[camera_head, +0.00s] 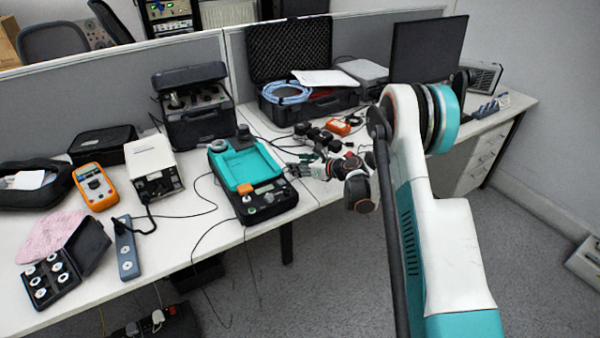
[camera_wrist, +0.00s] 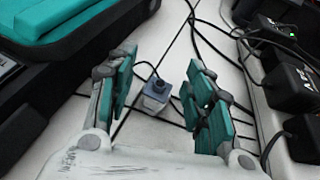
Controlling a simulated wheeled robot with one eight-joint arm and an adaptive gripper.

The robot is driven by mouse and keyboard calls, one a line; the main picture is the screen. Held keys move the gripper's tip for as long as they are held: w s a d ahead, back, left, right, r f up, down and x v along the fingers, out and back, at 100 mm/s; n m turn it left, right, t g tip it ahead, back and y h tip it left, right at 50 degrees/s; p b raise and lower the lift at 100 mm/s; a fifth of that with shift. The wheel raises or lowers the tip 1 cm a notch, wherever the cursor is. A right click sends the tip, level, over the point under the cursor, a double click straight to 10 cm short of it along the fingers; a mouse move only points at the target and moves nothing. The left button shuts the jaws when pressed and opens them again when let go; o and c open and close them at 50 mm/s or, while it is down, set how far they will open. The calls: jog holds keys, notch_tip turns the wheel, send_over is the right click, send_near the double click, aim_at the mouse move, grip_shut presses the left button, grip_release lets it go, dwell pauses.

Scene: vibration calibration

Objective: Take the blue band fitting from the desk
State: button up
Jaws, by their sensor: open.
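A small pale fitting with a grey-blue band (camera_wrist: 156,90) stands on the white desk in the wrist view. The gripper is open, with teal pads on both fingers, and nothing is held. I cannot tell how far below the fingertips the fitting is. In the head view my gripper (camera_head: 294,170) is low over the desk, just right of the teal-topped device; the fitting cannot be made out there.
The teal-topped device (camera_head: 232,164) stands close on the left. Black adapters (camera_wrist: 291,88) and cables lie on the right in the wrist view. An open black case (camera_head: 318,108) stands behind. Dark cables cross the desk beside the fitting.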

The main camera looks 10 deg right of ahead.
jog(key=shift+c, duration=0.4)
grip_shut()
jog(key=shift+r, duration=0.1)
